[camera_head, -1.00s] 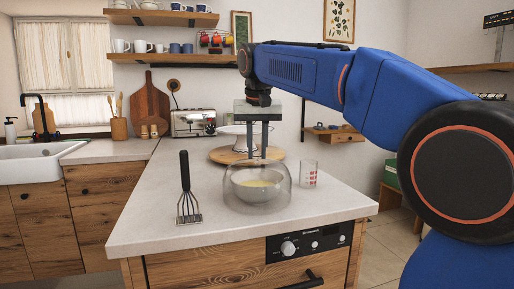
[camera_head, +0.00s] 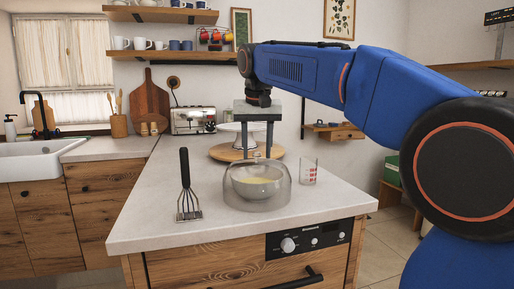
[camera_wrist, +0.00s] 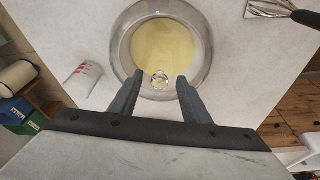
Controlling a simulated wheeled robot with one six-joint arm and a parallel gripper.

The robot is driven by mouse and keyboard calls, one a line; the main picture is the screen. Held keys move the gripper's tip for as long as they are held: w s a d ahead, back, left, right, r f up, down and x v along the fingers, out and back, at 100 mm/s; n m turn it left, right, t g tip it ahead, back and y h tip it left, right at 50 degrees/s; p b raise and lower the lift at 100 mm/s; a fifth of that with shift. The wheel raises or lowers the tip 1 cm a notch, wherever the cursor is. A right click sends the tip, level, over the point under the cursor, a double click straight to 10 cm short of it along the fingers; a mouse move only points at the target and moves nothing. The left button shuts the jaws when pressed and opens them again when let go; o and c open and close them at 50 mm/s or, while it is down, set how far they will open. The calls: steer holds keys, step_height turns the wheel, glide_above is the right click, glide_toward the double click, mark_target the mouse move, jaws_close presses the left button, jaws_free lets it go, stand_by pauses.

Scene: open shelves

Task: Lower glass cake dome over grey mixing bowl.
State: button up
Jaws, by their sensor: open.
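The clear glass cake dome (camera_head: 283,196) stands over the grey mixing bowl (camera_head: 257,190) on the light counter and encloses it. The bowl holds a pale yellow mixture. In the wrist view the dome's round knob (camera_wrist: 160,79) shows above the yellow, inside the ring of the bowl. My gripper (camera_head: 257,156) is above the dome, pointing down. In the wrist view its two fingers (camera_wrist: 157,84) are spread apart, on either side of the knob, with a gap to each side. Nothing is held between them.
A glass measuring cup (camera_head: 309,172) stands close on the right. Behind are a wooden round board (camera_head: 222,154) with a white stand and a toaster (camera_head: 190,121).

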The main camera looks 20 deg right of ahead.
steer(key=shift+r, duration=0.1)
steer(key=v, duration=1.7)
steer(key=s+d+f+n, duration=0.1)
steer(key=s+d+f, duration=0.1)
steer(key=s+f, duration=0.7)
steer(key=s+d+f+t, duration=0.1)
steer(key=s+d+f, duration=0.2)
steer(key=s+f, duration=0.7)
steer(key=s+d+f+n, duration=0.1)
steer(key=s+f, duration=0.8)
steer(key=f, duration=1.9)
steer(key=shift+s+d+n+t+y, duration=0.3)
steer(key=shift+d+t+y, duration=0.1)
steer(key=shift+d, duration=0.75)
